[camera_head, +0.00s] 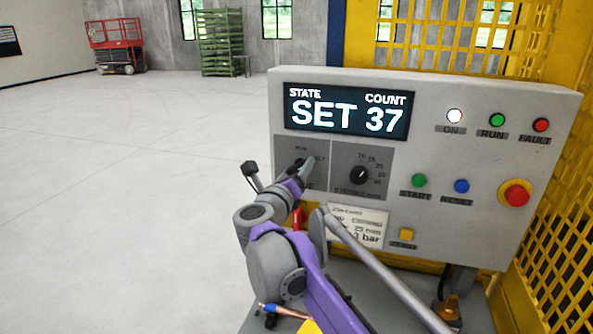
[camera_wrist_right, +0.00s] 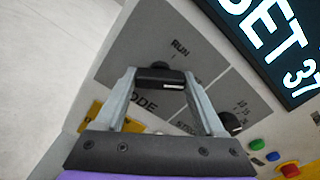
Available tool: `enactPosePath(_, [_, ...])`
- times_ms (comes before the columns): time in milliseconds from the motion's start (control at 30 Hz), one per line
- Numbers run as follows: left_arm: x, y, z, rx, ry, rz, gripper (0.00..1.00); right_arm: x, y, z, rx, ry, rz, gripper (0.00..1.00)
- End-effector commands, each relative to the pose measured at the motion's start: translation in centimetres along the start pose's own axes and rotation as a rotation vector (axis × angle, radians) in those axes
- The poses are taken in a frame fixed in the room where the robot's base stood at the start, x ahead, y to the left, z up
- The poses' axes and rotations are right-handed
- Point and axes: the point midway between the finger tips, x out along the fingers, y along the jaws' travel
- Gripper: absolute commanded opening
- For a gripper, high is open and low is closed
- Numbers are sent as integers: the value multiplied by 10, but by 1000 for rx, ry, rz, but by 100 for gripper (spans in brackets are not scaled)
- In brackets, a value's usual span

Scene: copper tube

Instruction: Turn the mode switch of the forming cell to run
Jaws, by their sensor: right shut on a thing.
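The mode switch is a black knob (camera_wrist_right: 160,80) on a dark grey plate marked RUN and MODE. In the wrist view it lies between the fingertips of my right gripper (camera_wrist_right: 160,74), which is shut on it. A white mark shows on the knob's right part, below the RUN label; the exact setting is hard to tell. The forming cell's display (camera_head: 346,112) reads STATE SET, COUNT 37. My left gripper is not in view.
The panel (camera_head: 470,210) also has a green START button (camera_head: 419,181), a blue button (camera_head: 461,186) and a red stop button (camera_head: 516,194). The white ON lamp (camera_head: 454,116) looks lit.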

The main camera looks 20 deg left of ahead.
Motion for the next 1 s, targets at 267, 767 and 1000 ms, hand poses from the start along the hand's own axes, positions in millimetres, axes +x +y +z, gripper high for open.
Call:
enactPosePath(267, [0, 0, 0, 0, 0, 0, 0, 0, 0, 0, -187, 0, 0, 16])
enactPosePath(767, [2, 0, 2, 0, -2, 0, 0, 0, 0, 0, -653, 0, -1, 16])
enactPosePath(1000, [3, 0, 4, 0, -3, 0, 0, 0, 0, 0, -834, 0, -1, 16])
